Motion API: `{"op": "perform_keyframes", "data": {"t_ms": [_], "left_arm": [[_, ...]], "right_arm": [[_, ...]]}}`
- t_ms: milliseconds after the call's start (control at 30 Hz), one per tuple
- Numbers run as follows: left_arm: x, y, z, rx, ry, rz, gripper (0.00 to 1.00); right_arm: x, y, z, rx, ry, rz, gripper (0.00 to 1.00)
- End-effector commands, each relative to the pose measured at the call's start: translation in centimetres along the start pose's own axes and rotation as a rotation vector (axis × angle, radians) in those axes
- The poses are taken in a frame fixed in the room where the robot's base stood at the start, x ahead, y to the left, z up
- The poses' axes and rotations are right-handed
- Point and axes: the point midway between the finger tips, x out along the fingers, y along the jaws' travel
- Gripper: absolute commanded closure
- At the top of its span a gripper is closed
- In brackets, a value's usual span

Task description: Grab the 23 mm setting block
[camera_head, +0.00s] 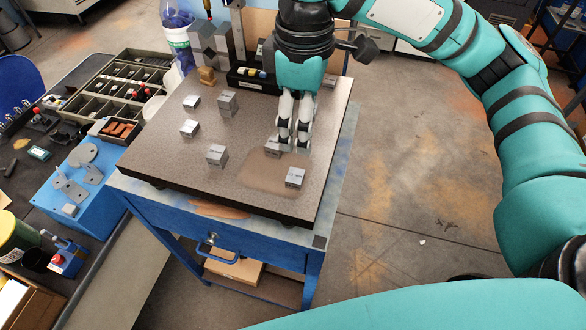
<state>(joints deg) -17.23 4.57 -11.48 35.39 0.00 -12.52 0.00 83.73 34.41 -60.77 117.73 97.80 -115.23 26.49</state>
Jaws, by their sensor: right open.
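Several small silver-grey setting blocks stand apart on the speckled surface plate (255,185). One block (273,147) is right at my right gripper's fingertips and partly hidden by them. Another block (295,177) stands nearer the front right, on a darker brownish patch. Others are a front-middle block (217,155), a left block (189,128), a back-left block (192,102) and a taller block (228,103). Their markings are too small to read, so I cannot tell which is 23 mm. My right gripper (289,146) points down, open; no block is visibly held. My left gripper is out of view.
Grey angle blocks (211,44), a small brass piece (207,76) and a black holder (253,79) stand at the plate's back. A compartment tray (118,88) and a blue box (80,183) lie on the left bench. The plate's front left is clear.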

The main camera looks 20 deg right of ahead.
Motion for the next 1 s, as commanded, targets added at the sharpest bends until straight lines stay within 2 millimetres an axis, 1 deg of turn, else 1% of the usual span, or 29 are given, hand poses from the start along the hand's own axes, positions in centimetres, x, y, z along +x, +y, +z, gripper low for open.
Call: {"op": "perform_keyframes", "data": {"t_ms": [33,100,300,400,533,633,767,833,900,1000], "left_arm": [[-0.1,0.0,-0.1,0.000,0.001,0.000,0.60],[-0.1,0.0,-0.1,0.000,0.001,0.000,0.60],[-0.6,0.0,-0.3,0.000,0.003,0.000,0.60],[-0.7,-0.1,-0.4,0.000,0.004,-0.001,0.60],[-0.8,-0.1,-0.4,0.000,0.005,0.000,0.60],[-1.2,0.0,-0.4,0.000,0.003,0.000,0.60],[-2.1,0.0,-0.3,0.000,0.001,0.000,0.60],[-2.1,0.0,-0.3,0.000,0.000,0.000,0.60],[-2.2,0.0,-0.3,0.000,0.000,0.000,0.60],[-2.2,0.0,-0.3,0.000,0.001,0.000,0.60]], "right_arm": [[1.4,-0.1,0.1,-0.002,-0.004,-0.007,0.39],[2.9,-0.1,0.0,0.000,-0.002,-0.006,0.39],[6.6,-0.1,0.0,0.001,-0.002,-0.003,0.39],[7.8,0.0,0.0,0.001,0.001,-0.001,0.39],[8.5,-0.1,-0.1,-0.001,0.002,-0.001,0.39],[9.3,-0.2,-0.1,-0.001,0.001,-0.001,0.39],[11.3,-0.4,-0.2,-0.001,-0.001,-0.003,0.39],[12.4,-0.4,-0.2,0.001,0.000,-0.001,0.39],[13.1,-0.4,-0.2,0.001,0.001,-0.001,0.39],[13.6,-0.3,-0.3,0.000,0.002,0.000,0.39]]}}
